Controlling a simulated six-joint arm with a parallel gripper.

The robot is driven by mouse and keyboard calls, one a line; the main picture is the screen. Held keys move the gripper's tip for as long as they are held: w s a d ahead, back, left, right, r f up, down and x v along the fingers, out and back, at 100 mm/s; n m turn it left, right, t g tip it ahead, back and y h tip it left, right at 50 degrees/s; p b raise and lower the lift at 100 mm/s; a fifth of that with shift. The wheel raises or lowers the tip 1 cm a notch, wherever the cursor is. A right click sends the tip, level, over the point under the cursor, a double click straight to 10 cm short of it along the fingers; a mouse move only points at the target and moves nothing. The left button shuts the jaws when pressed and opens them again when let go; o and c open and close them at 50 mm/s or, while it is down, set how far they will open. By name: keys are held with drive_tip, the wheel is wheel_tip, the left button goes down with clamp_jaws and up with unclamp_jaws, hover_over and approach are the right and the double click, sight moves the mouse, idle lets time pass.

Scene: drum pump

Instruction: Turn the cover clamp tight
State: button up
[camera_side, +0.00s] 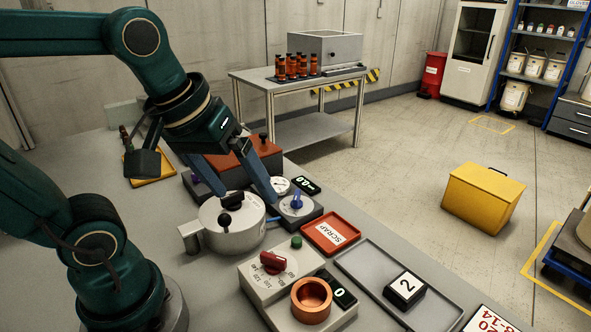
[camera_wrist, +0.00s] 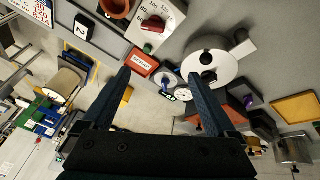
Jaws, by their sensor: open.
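A round pale metal vessel (camera_side: 232,240) with a flat cover stands on the grey bench, left of centre in the side view. A black clamp knob (camera_side: 225,220) and a dark lever-like part (camera_side: 232,200) show on its cover. In the wrist view the vessel (camera_wrist: 222,70) is right of centre, with two black knobs (camera_wrist: 207,57) on it. My gripper (camera_side: 246,196) is open and empty, its fingers pointing down over the bench just behind the vessel. In the wrist view my gripper (camera_wrist: 158,75) has its fingers wide apart, with the clamp knobs beyond the right finger. I cannot tell contact.
A blue-knobbed valve box (camera_side: 297,203) and a round gauge (camera_side: 280,185) stand close behind the vessel. A red scrap tray (camera_side: 331,233), a heater box with a red knob (camera_side: 273,262) and a copper cup (camera_side: 312,299) are to the right. A yellow-edged tray (camera_side: 150,167) lies behind left.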

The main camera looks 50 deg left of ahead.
drive_tip(key=w+a+f+n+g, duration=0.25)
drive_tip(key=w+a+n, duration=0.25)
drive_tip(key=a+n, duration=0.3)
drive_tip(key=n+g, duration=0.2)
drive_tip(key=n, duration=0.1)
hover_over(232, 195)
drive_tip(key=f, duration=0.2)
drive_tip(key=shift+w+d+f+h, duration=0.1)
drive_tip(key=shift+w+f+h, duration=0.1)
drive_tip(key=shift+f+h, duration=0.15)
drive_tip(key=shift+s+f+n, duration=0.15)
drive_tip(key=shift+f+n, duration=0.15)
drive_tip(key=shift+f, duration=0.05)
drive_tip(key=shift+a+f, duration=0.2)
drive_tip(key=shift+f, duration=2.15)
drive_tip(key=c, duration=1.4)
drive_tip(key=shift+o, duration=0.2)
